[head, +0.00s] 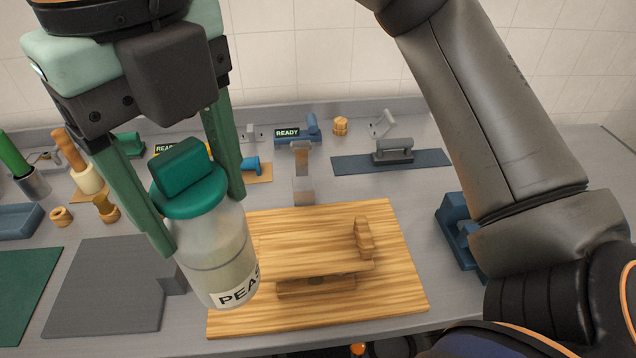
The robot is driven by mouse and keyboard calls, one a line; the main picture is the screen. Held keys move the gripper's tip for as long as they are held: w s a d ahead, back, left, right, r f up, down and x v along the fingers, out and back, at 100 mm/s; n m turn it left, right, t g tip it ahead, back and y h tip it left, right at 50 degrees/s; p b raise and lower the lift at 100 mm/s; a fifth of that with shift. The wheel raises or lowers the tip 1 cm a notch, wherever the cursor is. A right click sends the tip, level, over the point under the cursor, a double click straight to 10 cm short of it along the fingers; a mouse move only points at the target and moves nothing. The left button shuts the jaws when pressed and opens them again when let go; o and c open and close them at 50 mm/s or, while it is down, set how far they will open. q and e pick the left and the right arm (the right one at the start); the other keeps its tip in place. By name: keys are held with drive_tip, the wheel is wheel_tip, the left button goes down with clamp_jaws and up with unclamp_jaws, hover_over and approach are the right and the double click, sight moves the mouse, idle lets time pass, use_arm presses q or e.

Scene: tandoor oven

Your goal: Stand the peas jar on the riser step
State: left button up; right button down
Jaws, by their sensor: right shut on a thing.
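The peas jar (217,262) is clear with a green lid and a white label reading "PEAS", partly turned away. My right gripper (200,215) is shut on it, one green finger on each side of the lid and upper body. The jar hangs slightly tilted, apparently above the counter, and covers the left edge of a wooden board. A grey slab (105,285) with a small raised block at its right edge lies left of the jar. A low wooden stand (318,286) is on the board. I cannot tell for certain which is the riser step. My left gripper is out of view.
The wooden board (395,285) lies at front centre. A green mat (18,290) and a blue tray (18,222) are at the left. A grey-handled tool (393,150) lies on a dark mat at the back. A blue fixture (455,225) stands right of the board.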

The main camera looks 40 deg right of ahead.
drive_tip(key=shift+s+d, duration=0.15)
drive_tip(key=shift+d, duration=0.05)
drive_tip(key=shift+d+f, duration=0.1)
drive_tip(key=shift+d, duration=0.2)
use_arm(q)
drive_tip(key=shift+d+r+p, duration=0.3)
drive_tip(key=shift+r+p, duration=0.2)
use_arm(e)
drive_tip(key=w+d+f, duration=0.6)
drive_tip(key=d+f, duration=0.6)
drive_tip(key=shift+f, duration=0.35)
drive_tip(key=shift+f, duration=0.2)
drive_tip(key=shift+c, duration=0.3)
unclamp_jaws()
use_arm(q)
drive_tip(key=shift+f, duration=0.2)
